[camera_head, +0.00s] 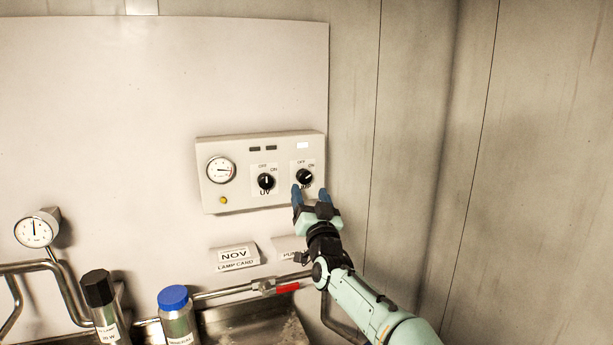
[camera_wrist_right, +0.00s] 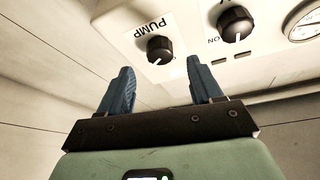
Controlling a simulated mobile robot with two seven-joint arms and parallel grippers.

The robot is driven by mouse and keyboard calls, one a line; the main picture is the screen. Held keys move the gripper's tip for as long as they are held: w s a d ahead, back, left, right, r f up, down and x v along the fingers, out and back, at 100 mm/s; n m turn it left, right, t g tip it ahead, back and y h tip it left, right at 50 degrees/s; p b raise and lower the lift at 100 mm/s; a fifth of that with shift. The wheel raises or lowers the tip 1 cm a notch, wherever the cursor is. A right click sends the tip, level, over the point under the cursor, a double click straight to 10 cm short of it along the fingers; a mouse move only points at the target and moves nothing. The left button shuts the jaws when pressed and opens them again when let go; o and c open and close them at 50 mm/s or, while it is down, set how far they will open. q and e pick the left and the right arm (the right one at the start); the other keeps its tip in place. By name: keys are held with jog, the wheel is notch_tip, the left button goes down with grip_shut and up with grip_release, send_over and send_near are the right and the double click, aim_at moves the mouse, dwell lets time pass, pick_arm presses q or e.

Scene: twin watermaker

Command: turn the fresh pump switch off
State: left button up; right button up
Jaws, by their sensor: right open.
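The pump switch (camera_head: 304,177) is a round black knob at the right of the grey control panel (camera_head: 240,194). Its white mark appears to point up and right, towards ON. The small lamp above it shows bright white. In the right wrist view the pump knob (camera_wrist_right: 160,50) sits above the gap between the fingers, beside its PUMP label. My right gripper (camera_head: 311,190) is open and empty just in front of and below the knob, its blue fingers apart from it. The fingers partly hide the PUMP label in the head view. My left gripper is not in view.
The UV knob (camera_head: 266,181) is left of the pump knob, with a gauge (camera_head: 221,170) further left. A bare wall stands close on the right.

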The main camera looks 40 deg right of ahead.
aim_at(306, 179)
jog(key=p+x, duration=0.1)
jog(key=x, duration=0.3)
jog(key=shift+r+p, duration=0.15)
jog(key=shift+p, duration=0.2)
jog(key=shift+w+d, duration=0.15)
jog(key=shift+w, duration=0.15)
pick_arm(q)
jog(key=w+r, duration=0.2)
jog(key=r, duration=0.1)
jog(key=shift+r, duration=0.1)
pick_arm(e)
jog(key=shift+s, duration=0.1)
jog(key=shift+c, duration=0.4)
jog(key=c, duration=1)
